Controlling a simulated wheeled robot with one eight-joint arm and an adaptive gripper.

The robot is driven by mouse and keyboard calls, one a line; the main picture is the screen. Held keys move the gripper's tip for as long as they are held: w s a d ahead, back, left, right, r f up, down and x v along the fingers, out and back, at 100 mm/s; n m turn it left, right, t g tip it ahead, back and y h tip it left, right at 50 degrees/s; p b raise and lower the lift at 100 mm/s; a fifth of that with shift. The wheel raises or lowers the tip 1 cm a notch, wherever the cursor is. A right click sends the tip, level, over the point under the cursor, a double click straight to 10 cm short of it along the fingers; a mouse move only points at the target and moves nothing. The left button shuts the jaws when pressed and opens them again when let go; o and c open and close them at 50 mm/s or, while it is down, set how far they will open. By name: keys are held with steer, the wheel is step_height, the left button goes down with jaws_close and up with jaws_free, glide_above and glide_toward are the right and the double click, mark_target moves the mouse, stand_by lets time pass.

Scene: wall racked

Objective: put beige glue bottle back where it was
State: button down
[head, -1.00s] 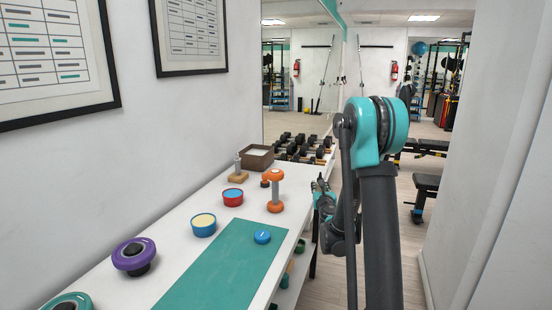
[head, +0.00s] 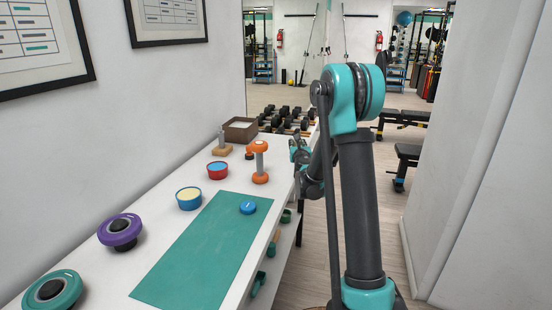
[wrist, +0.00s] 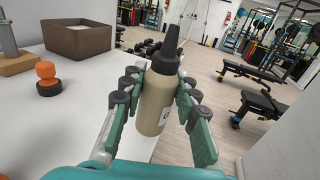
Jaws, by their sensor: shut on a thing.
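The beige glue bottle (wrist: 154,108) has a dark pointed nozzle and stands roughly upright between my fingers in the wrist view. My gripper (wrist: 154,100) is shut on it, with a green finger on each side. In the head view my gripper (head: 300,152) is beside the right edge of the white table (head: 100,268), near its far half. The bottle cannot be made out in the head view. In the wrist view the bottle is beyond or over the table's right edge; its exact height is unclear.
The table holds a teal mat (head: 205,255), a blue lid (head: 248,207), an orange dumbbell-shaped object (head: 259,165), red (head: 218,170) and blue (head: 188,199) tubs, a purple ring (head: 120,231) and a brown box (head: 240,130). A shelf below holds small items.

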steer(key=w+a+r+h, duration=0.1)
steer(key=w+a+r, duration=0.25)
steer(key=r, duration=0.35)
steer(key=w+a+r, duration=0.3)
steer(key=a+r, duration=0.1)
steer(key=r, duration=0.2)
steer(key=shift+m, duration=0.4)
step_height(320, 180, down, 20)
steer(key=shift+w+d+r, duration=0.1)
steer(key=shift+r, duration=0.1)
steer(key=c, duration=1.1)
jaws_free()
steer(key=shift+f, duration=0.1)
steer(key=shift+c, duration=0.2)
